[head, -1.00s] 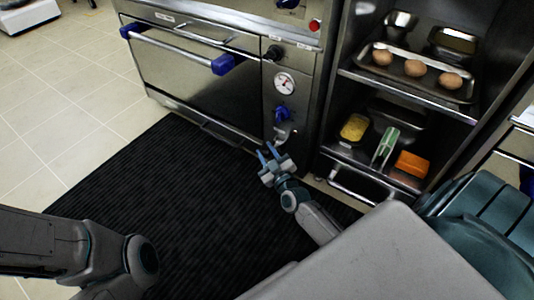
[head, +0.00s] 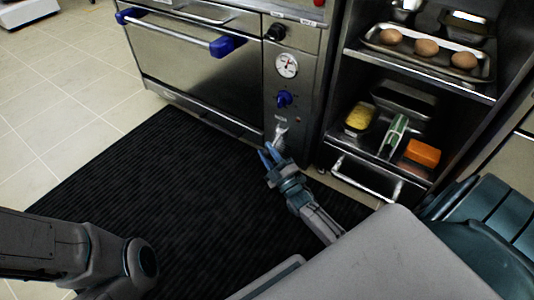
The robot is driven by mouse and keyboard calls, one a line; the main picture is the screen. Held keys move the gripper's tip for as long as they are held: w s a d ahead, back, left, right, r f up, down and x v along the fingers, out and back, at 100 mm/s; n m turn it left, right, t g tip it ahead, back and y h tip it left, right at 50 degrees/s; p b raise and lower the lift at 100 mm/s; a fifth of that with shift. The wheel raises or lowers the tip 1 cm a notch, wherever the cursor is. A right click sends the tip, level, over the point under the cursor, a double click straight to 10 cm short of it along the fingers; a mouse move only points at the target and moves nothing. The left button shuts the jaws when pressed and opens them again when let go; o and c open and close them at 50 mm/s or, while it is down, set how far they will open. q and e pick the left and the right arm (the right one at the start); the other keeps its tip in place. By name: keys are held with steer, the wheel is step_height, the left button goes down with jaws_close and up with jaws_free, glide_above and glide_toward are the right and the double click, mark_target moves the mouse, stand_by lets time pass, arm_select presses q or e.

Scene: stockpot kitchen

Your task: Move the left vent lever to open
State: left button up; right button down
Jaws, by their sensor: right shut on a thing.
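A small pale metal lever (head: 281,129) sits low on the oven's narrow control panel, below the blue knob. It is the only lever I can make out, and its label is too small to read. My right gripper (head: 269,153) has its blue fingers close together at the lower end of this lever and appears shut on it. The fingers partly hide the lever's end. My left arm comes in at the lower left, but its gripper is out of view.
The oven door (head: 195,68) has a long handle (head: 175,31) with blue ends. The panel carries a dial (head: 287,65) and a blue knob (head: 284,99). An open shelf to the right holds eggs (head: 427,47) on a tray and food containers. A black mat (head: 150,185) covers the floor.

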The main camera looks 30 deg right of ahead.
steer(key=shift+d+f+n, duration=0.25)
steer(key=shift+f+n, duration=0.15)
steer(key=c, duration=1.4)
jaws_free()
steer(key=shift+c, duration=0.2)
steer(key=o, duration=0.3)
steer(key=shift+d, duration=0.1)
steer(key=shift+o, duration=0.2)
steer(key=shift+r, duration=0.1)
steer(key=shift+s+p, duration=0.3)
steer(key=shift+s, duration=0.25)
steer(key=p+v, duration=0.3)
steer(key=v, duration=0.6)
steer(key=shift+s+f, duration=0.3)
steer(key=shift+f, duration=0.1)
